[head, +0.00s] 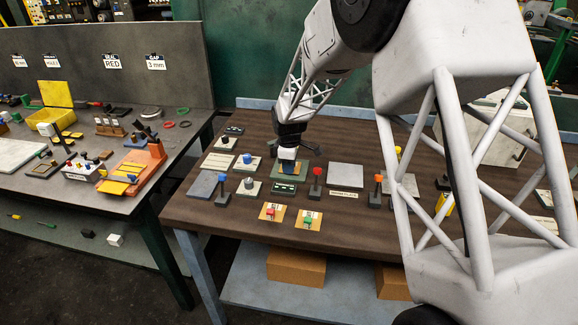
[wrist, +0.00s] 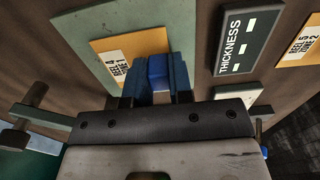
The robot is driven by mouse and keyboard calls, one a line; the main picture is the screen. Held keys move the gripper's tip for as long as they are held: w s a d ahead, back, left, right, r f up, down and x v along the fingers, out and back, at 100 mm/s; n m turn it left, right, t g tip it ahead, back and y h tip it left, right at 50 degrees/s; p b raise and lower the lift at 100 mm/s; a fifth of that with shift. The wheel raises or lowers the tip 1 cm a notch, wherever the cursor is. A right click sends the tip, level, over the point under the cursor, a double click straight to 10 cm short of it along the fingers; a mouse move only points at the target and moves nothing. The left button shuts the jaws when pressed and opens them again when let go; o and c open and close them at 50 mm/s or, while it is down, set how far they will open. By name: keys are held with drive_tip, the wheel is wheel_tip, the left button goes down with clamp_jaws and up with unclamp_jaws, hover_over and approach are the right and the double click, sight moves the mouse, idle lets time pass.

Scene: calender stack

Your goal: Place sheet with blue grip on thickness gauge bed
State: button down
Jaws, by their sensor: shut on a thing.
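My gripper (head: 288,148) is shut on the blue grip (wrist: 157,68) of an orange sheet (wrist: 135,42) with a white printed label. The sheet is over the green thickness gauge bed (head: 303,170), whose green plate also shows in the wrist view (wrist: 85,28). The sheet appears level with the plate; I cannot tell whether it touches it. The jaws (wrist: 157,88) stand either side of the grip and hide part of the sheet. A dark THICKNESS sign (wrist: 240,42) lies beside the bed and also shows in the head view (head: 285,188).
A sheet with a red grip (head: 272,213) and one with a green grip (head: 308,220) lie near the front edge. A red-topped post (head: 317,184) stands right of the bed, and a grey plate (head: 345,176) lies beyond it. Blue-topped pieces stand to the left.

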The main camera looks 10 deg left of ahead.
drive_tip(key=shift+f, duration=0.1)
drive_tip(key=c, duration=1)
unclamp_jaws()
wheel_tip(320, 180, up, 12)
drive_tip(key=shift+r, duration=0.1)
idle(0.5)
